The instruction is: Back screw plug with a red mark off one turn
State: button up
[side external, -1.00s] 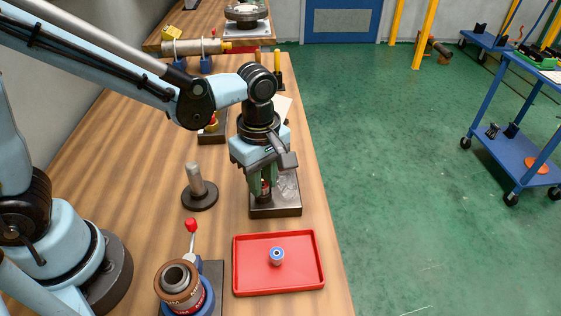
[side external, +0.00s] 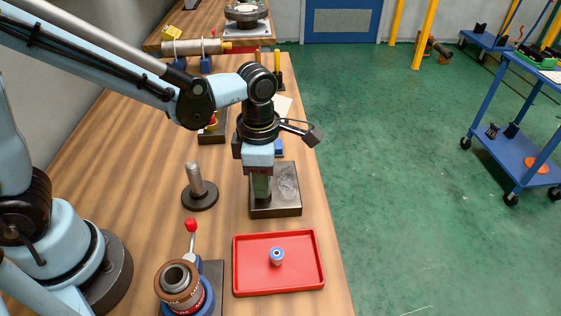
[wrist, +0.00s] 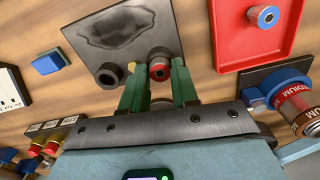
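In the side external view my gripper (side external: 262,190) points straight down at the left part of the block (side external: 287,187). The plug is hidden there behind the fingers.
A red tray (side external: 305,284) holds a small blue-topped part (side external: 277,256). A brown and blue fitting (side external: 180,286) with a red-knobbed lever (side external: 191,226) stands at the front left. A peg (side external: 195,180) on a round base stands left of the block.

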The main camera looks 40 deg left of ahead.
jog(key=shift+o, duration=1.4)
